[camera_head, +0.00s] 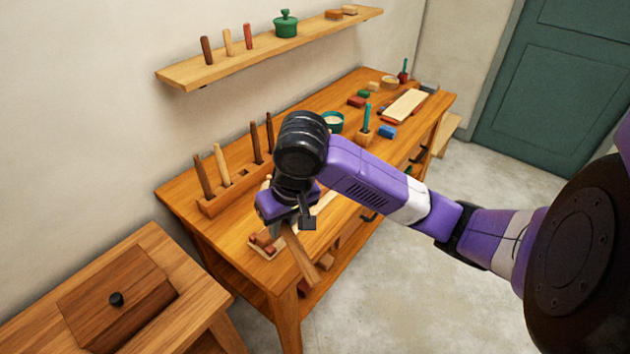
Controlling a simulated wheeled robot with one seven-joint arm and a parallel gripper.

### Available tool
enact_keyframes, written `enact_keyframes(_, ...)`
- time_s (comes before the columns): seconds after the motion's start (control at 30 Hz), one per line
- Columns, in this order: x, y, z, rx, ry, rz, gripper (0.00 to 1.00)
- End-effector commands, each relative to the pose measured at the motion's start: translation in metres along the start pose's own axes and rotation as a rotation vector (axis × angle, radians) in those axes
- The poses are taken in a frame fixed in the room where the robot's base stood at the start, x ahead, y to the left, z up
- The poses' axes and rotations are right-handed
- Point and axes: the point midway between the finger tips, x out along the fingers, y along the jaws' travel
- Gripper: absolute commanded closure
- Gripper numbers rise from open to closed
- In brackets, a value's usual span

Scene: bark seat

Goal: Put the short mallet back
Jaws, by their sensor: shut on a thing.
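My gripper (285,222) is over the near-left part of the workbench, pointing down. It is shut on a light wooden piece, which I take to be the short mallet (302,258); it slants down to the right across the bench's front edge. My gripper and wrist hide its upper end, so I cannot make out its head. A long wooden rack (210,206) stands along the back of the bench, behind and left of my gripper. Several upright tool handles, dark and light, stand in it, with a gap between the left and right ones. My arm hides the rack's right end.
A low wooden tray with red blocks (262,240) lies by my gripper. A teal cup (334,121), a block with a teal upright (365,135) and a blue block (386,131) stand farther right. A shelf (215,71) hangs above. A lidded wooden box (117,305) is front left.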

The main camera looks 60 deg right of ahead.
Motion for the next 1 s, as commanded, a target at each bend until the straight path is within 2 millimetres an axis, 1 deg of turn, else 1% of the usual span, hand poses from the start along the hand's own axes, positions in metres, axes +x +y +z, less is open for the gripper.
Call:
enact_keyframes(0.03,0.015,-0.025,0.009,-0.063,-0.011,-0.023,1.00)
enact_keyframes(0.1,0.034,-0.052,0.018,-0.146,-0.017,-0.045,1.00)
enact_keyframes(0.2,0.055,-0.084,0.028,-0.244,-0.022,-0.069,1.00)
enact_keyframes(0.3,0.073,-0.110,0.038,-0.327,-0.027,-0.088,1.00)
enact_keyframes(0.6,0.116,-0.175,0.063,-0.539,-0.024,-0.133,1.00)
enact_keyframes(0.73,0.122,-0.185,0.064,-0.575,-0.013,-0.142,1.00)
enact_keyframes(1.0,0.122,-0.186,0.065,-0.579,-0.013,-0.146,1.00)
